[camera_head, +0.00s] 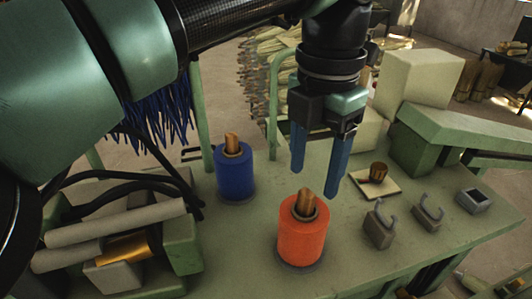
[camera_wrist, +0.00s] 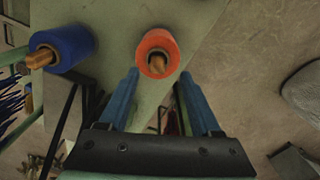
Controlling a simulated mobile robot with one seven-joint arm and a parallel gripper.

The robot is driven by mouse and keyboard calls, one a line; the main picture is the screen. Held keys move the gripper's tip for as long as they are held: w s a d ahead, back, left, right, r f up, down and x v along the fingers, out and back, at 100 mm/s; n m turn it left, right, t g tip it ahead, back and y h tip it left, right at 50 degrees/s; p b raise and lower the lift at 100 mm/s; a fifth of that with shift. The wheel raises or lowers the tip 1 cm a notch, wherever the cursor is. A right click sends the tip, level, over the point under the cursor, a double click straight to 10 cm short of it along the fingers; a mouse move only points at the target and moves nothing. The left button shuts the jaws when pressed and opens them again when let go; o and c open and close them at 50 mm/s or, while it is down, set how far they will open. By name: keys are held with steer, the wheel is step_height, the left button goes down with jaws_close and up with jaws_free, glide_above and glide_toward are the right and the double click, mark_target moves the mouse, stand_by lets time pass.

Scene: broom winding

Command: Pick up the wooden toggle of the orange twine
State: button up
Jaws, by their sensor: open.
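The orange twine (camera_head: 302,238) is a spool standing upright on the green table. Its wooden toggle (camera_head: 305,202) sticks up from the top of the spool; it also shows in the wrist view (camera_wrist: 157,63). My gripper (camera_head: 316,184) is open and empty, its two blue fingers pointing down above and slightly behind the orange spool. In the wrist view the fingers (camera_wrist: 158,76) lie to either side of the orange spool's lower edge, and the toggle shows just beyond the tips. The fingers appear apart from the toggle.
A blue twine spool (camera_head: 234,175) with its own toggle stands to the left. Pale rolls (camera_head: 115,222) and black hoses lie at the left. A pale block (camera_head: 420,78) stands behind.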

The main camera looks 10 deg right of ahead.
mark_target(308, 193)
steer(key=shift+w+a+f+b, duration=0.1)
steer(key=shift+f+b, duration=1)
steer(key=shift+f, duration=0.3)
steer(key=shift+a+f+b, duration=0.1)
steer(key=shift+f+b, duration=0.95)
steer(key=shift+f, duration=0.3)
steer(key=shift+r, duration=0.1)
steer(key=shift+c, duration=0.3)
jaws_close()
